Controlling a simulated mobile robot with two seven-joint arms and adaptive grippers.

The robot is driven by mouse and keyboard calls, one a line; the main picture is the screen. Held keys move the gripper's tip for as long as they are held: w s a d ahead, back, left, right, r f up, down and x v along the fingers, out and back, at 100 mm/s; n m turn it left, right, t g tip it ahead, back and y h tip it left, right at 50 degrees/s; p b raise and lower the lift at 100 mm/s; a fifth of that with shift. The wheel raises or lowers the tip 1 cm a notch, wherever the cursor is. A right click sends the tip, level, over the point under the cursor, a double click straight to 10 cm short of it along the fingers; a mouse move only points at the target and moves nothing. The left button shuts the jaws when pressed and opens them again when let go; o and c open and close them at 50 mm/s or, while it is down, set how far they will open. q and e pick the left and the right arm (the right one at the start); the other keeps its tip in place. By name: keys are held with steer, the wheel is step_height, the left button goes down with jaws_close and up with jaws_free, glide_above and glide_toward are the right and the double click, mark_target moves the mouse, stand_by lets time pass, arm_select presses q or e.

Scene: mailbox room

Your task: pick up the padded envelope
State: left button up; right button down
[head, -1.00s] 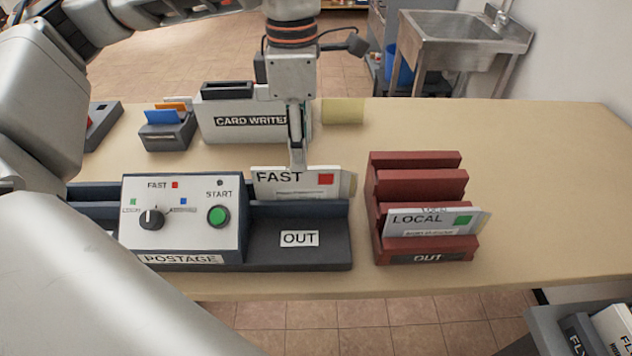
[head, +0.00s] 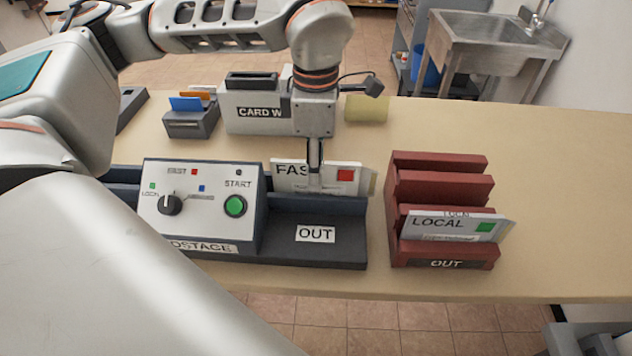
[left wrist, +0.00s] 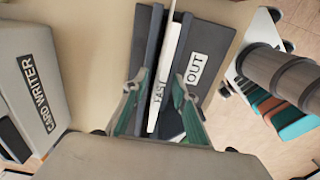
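An envelope (head: 346,177) with a white FAST label, a red square and a tan right edge stands upright in the out slot of the postage machine (head: 250,185). I take it for the padded envelope. My left gripper (head: 315,170) points down over it, and a finger covers part of the label. In the left wrist view the two fingers of my left gripper (left wrist: 156,92) are apart, one on each side of the envelope (left wrist: 169,75). I cannot tell whether they touch it. My right gripper is not in view.
The card writer (head: 258,112), a card holder (head: 190,122) and a yellowish block (head: 367,109) are behind. The table's right side (head: 560,170) is clear.

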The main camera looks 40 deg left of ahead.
arm_select(q)
jaws_close()
steer(key=shift+r, duration=0.1)
